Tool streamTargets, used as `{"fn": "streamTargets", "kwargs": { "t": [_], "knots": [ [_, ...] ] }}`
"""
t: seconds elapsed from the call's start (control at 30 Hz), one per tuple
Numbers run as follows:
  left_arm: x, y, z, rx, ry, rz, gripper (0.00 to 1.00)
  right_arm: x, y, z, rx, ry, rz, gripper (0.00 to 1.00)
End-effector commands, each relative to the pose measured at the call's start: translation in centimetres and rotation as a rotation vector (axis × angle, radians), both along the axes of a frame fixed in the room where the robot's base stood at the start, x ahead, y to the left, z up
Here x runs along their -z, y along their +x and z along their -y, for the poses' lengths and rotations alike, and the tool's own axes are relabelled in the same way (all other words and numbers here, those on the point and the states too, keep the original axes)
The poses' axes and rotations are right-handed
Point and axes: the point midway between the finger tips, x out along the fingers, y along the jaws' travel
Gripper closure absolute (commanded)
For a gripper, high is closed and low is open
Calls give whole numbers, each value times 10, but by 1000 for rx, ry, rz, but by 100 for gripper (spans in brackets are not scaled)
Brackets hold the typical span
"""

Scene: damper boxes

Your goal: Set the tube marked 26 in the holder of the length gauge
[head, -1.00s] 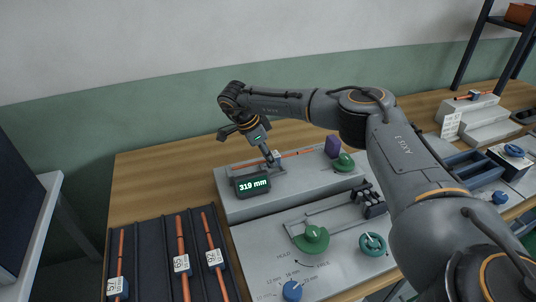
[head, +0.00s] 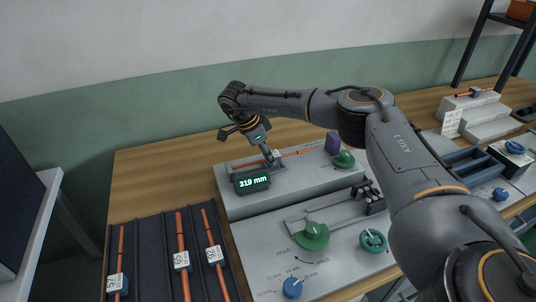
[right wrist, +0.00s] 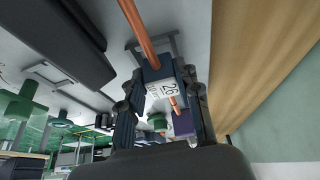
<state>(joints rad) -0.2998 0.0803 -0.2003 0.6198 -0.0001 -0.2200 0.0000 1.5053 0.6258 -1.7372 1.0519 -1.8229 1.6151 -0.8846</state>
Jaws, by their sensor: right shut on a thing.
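The tube marked 26 is a thin orange rod (head: 300,153) with a dark collar and a white label, read in the right wrist view (right wrist: 168,88). It lies lengthwise along the top of the length gauge (head: 290,191), a long grey block whose display (head: 254,183) reads 319 mm. My right gripper (head: 273,161) points down at the gauge. It is shut on the tube's collar, with a finger on each side of the label in the right wrist view (right wrist: 160,80). The fingers partly hide the holder, so I cannot tell whether the tube is fully seated. My left gripper is not in view.
A purple block (head: 333,143) and a green knob (head: 344,160) sit at the gauge's right end. A dark rack (head: 152,250) with several labelled orange tubes stands at front left. A grey panel with green and blue knobs (head: 311,236) lies before the gauge. Bare wood shows behind left.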

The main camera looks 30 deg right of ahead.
Motion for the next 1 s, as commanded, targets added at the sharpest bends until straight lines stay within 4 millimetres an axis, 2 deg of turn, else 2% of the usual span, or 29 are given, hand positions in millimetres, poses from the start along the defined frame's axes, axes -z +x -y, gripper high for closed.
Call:
{"fn": "streamTargets", "kwargs": {
  "t": [0.87,0.9,1.0],
  "knots": [
    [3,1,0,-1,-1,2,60,10,0,0,0,0,1,100],
    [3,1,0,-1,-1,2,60,10,0,0,0,0,1,63],
    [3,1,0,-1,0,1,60,10,0,0,0,0,1,43]
  ]
}}
